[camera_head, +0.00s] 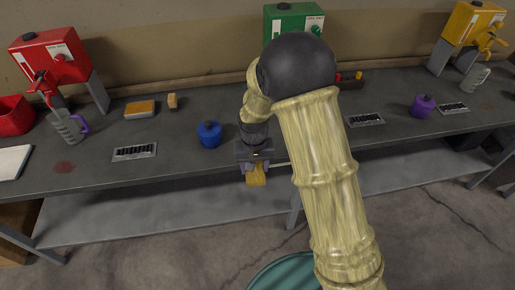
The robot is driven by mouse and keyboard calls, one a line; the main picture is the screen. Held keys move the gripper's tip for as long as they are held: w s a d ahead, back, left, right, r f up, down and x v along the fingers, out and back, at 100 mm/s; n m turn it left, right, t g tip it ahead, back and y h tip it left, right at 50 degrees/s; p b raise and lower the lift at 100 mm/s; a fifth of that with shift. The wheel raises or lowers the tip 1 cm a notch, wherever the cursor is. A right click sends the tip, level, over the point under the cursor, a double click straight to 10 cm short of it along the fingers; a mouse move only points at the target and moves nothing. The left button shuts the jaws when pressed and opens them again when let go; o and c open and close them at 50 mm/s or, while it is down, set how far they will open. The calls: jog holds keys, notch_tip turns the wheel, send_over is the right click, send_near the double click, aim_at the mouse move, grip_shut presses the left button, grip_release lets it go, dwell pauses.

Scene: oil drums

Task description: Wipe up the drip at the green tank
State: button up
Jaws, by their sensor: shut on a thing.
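The green tank (284,22) stands on the back of the bench. My own arm crosses in front and hides its lower part and the bench below it. I see no drip there; that spot is covered by the arm. My gripper (256,167) points down at the front edge of the bench, below the green tank in the picture. It is shut on a yellow-orange piece (256,178), perhaps a cloth or sponge, which hangs between the jaws. I cannot tell whether this piece touches the bench edge.
A blue can (209,135) stands close left of my gripper. A red tank (52,58), jug (68,126) and reddish stain (64,167) are at left. A yellow tank (470,22) and purple can (422,106) are at right. A teal drum (283,272) stands on the floor.

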jog(key=w+d+f+m, duration=0.1)
jog(key=d+f, duration=0.3)
jog(key=d, duration=0.5)
jog(key=w+d+f, duration=0.4)
jog(key=d, duration=0.6)
jog(key=shift+m, duration=0.4)
jog(key=shift+w+f, duration=0.1)
jog(key=shift+w, duration=0.05)
